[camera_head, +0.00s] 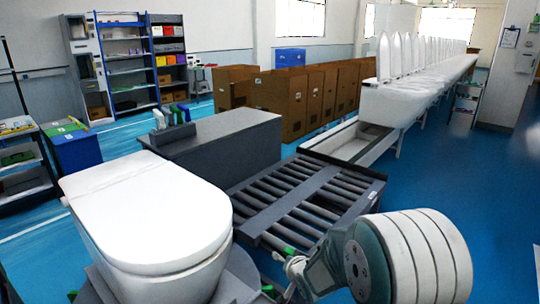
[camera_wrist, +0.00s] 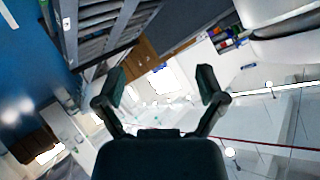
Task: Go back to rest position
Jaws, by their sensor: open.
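My gripper (camera_wrist: 161,82) shows in the wrist view with its two dark fingers spread apart. Nothing is between them. The wrist view is tilted, with the roller conveyor at upper left and white toilet parts at upper right. In the head view my arm's pale, banded link and teal joint fill the lower right, in front of the conveyor. I cannot make out the gripper's fingers there. A white toilet (camera_head: 150,215) with its lid closed stands at lower left in the head view, apart from the visible arm link.
A dark roller conveyor (camera_head: 300,208) lies in the middle. A grey block (camera_head: 215,150) behind the toilet carries small upright tools (camera_head: 172,116). Brown boxes (camera_head: 290,98) and a line of white toilets (camera_head: 430,85) stand behind. Blue floor (camera_head: 455,180) is open at right.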

